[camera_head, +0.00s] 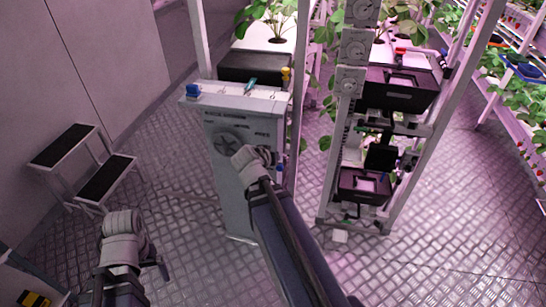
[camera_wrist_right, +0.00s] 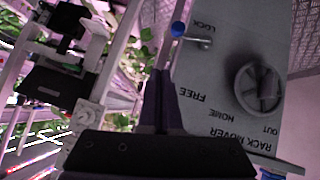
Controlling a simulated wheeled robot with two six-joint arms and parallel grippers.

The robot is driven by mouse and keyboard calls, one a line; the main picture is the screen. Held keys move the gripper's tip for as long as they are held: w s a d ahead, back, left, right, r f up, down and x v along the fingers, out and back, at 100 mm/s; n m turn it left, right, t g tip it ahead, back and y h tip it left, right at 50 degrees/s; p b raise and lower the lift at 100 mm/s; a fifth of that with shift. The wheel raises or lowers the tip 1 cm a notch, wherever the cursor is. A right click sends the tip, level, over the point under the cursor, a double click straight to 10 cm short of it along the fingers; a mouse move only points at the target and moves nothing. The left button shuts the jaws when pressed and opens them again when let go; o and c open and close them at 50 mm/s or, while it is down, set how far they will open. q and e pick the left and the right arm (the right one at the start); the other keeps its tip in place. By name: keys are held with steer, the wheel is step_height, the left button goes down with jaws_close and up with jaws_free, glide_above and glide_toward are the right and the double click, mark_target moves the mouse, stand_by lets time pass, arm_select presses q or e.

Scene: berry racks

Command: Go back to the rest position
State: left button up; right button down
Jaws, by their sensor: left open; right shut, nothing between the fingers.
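My left gripper (camera_head: 155,268) is low at the left of the head view, over bare floor. Only small dark parts show beside its pale wrist; it is open, with nothing seen in it. My right arm reaches up from the bottom middle to in front of the grey rack mover box (camera_head: 225,185). In the right wrist view, my right gripper (camera_wrist_right: 163,100) is shut and empty, its dark fingers apart from anything I can make out. The box's panel (camera_wrist_right: 215,75), with a round dial (camera_wrist_right: 259,87) and a blue-tipped lever (camera_wrist_right: 180,29), shows upside down beyond it.
A two-step stool (camera_head: 85,165) stands at the left by the wall. A plant rack with black crates (camera_head: 398,97) stands right of the grey box, with a lower crate (camera_head: 362,187) under it. Planted shelves line the far right. The metal floor (camera_head: 440,230) at right is clear.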

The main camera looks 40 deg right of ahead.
stand_by(0.3)
steer(key=s+a+n+g+y+p, duration=0.1)
steer(key=s+a+n+y+p, duration=0.1)
steer(key=a, duration=1)
steer(key=s+a+r+n+g+y+p, duration=0.1)
steer(key=s+a+n+g+y+p, duration=0.1)
steer(key=a, duration=1)
steer(key=s+a+r+n+g+y+p, duration=0.1)
steer(key=s+a+n+p, duration=0.5)
steer(key=a, duration=0.6)
steer(key=shift+s+n+g+y, duration=0.3)
steer(key=shift+n+g+y, duration=0.3)
steer(key=shift+n+y, duration=0.6)
steer(key=shift+r, duration=0.1)
